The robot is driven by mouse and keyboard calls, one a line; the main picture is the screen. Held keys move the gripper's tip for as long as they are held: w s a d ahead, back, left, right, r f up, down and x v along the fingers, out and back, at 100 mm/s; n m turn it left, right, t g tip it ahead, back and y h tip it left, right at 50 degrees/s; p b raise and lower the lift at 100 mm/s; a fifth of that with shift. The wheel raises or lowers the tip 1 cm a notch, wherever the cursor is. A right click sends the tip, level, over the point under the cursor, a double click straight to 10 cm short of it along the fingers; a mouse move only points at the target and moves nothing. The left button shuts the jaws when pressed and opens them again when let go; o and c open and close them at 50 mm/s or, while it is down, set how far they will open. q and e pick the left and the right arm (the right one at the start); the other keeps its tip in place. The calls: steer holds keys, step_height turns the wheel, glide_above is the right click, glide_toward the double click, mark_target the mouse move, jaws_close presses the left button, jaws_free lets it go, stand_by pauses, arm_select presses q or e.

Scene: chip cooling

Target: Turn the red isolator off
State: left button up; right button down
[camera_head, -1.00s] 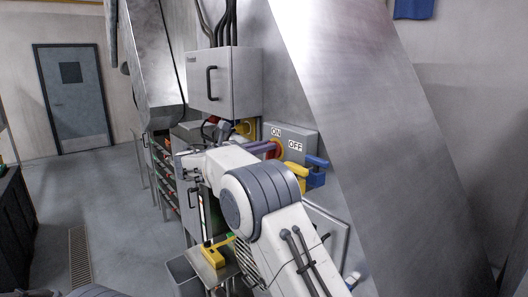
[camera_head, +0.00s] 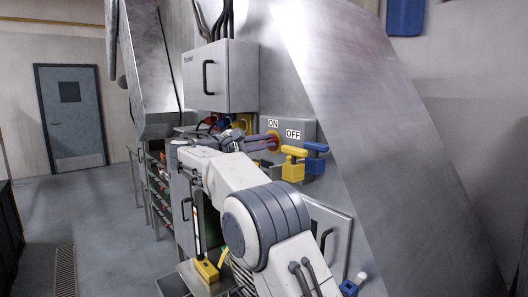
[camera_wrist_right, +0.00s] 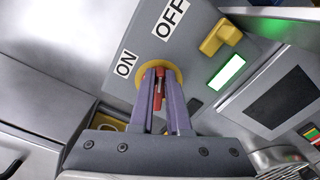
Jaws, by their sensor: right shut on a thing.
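The red isolator handle (camera_wrist_right: 158,92) sits on a round yellow plate (camera_wrist_right: 174,75) on a grey box (camera_head: 301,127), with an ON label (camera_wrist_right: 124,64) and an OFF label (camera_wrist_right: 170,18) beside it. In the head view a little of the yellow plate (camera_head: 274,137) shows past the fingertips. My right gripper (camera_wrist_right: 160,78) is shut on the red handle, with one purple-grey finger on each side of it. The gripper also shows in the head view (camera_head: 266,143), reaching the box from the left. My left gripper is out of view.
A grey cabinet (camera_head: 222,77) hangs above. A slanted metal panel (camera_head: 380,130) fills the right. Open floor (camera_head: 100,220) lies left.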

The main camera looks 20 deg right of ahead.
steer(key=m+b, duration=0.1)
steer(key=f+m+b, duration=0.1)
steer(key=m, duration=0.1)
steer(key=shift+s, duration=0.1)
steer(key=shift+f+m+b, duration=0.1)
steer(key=shift+m+b, duration=0.6)
steer(key=shift+m, duration=0.3)
steer(key=c, duration=0.9)
jaws_free()
steer(key=v, duration=1)
steer(key=shift+s+a+b, duration=0.15)
steer(key=shift+a+b, duration=0.1)
steer(key=shift+b, duration=0.15)
